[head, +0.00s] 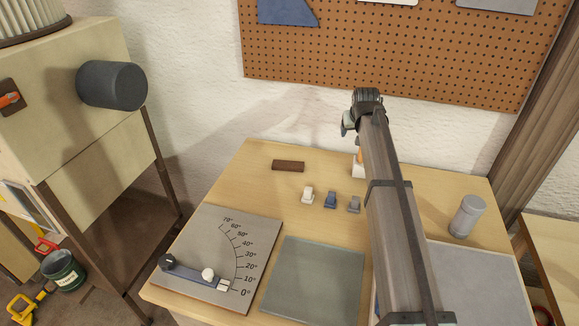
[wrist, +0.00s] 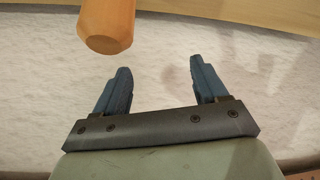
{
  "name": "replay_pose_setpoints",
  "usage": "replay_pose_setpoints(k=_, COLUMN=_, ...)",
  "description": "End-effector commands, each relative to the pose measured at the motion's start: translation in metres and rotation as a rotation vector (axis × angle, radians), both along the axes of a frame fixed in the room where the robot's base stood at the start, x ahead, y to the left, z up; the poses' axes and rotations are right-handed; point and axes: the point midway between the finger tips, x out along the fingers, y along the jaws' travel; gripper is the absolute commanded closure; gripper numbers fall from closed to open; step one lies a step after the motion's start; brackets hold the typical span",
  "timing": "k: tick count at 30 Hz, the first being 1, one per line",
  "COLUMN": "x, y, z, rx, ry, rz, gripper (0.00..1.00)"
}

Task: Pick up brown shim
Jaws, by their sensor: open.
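The brown shim (head: 288,166) looks like a small dark brown bar lying flat near the back edge of the wooden table in the head view. Nothing touches it. My gripper (wrist: 160,72) shows two blue fingers spread apart in the wrist view, with nothing between them. In the head view, my arm's end is raised at the back of the table, right of the shim and apart from it; the fingers cannot be made out there. The shim is not visible in the wrist view.
White (head: 308,195), blue (head: 330,200) and grey (head: 353,204) small pieces sit right of the shim. An orange handle (wrist: 106,24) shows near my fingers. An angle plate (head: 205,255), a grey-green mat (head: 313,280) and a grey cylinder (head: 467,216) are on the table. A pegboard (head: 400,55) hangs behind.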

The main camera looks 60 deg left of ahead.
Motion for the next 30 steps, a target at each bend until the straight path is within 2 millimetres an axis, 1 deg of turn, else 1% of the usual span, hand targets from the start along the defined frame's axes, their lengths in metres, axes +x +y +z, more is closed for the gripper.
replay_pose_setpoints(k=1, x=-0.027, y=0.021, z=0.003, rx=-0.021, ry=-0.009, rz=0.07, gripper=0.28)
replay_pose_setpoints(k=2, x=-0.043, y=0.031, z=0.004, rx=-0.041, ry=-0.016, rz=0.118, gripper=0.28)
replay_pose_setpoints(k=3, x=-0.064, y=0.044, z=0.006, rx=-0.073, ry=-0.026, rz=0.188, gripper=0.28)
replay_pose_setpoints(k=5, x=-0.095, y=0.059, z=0.009, rx=-0.141, ry=-0.043, rz=0.313, gripper=0.28)
replay_pose_setpoints(k=6, x=-0.11, y=0.065, z=0.011, rx=-0.186, ry=-0.052, rz=0.392, gripper=0.28)
replay_pose_setpoints(k=7, x=-0.121, y=0.068, z=0.013, rx=-0.221, ry=-0.059, rz=0.452, gripper=0.28)
replay_pose_setpoints(k=9, x=-0.142, y=0.073, z=0.016, rx=-0.303, ry=-0.068, rz=0.589, gripper=0.28)
replay_pose_setpoints(k=12, x=-0.168, y=0.076, z=0.022, rx=-0.412, ry=-0.074, rz=0.788, gripper=0.28)
replay_pose_setpoints(k=15, x=-0.19, y=0.076, z=0.031, rx=-0.502, ry=-0.071, rz=0.974, gripper=0.28)
replay_pose_setpoints(k=18, x=-0.207, y=0.074, z=0.038, rx=-0.569, ry=-0.062, rz=1.132, gripper=0.28)
replay_pose_setpoints(k=21, x=-0.22, y=0.072, z=0.044, rx=-0.612, ry=-0.052, rz=1.249, gripper=0.28)
replay_pose_setpoints(k=26, x=-0.229, y=0.069, z=0.048, rx=-0.643, ry=-0.042, rz=1.344, gripper=0.28)
replay_pose_setpoints(k=30, x=-0.23, y=0.068, z=0.042, rx=-0.647, ry=-0.041, rz=1.359, gripper=0.28)
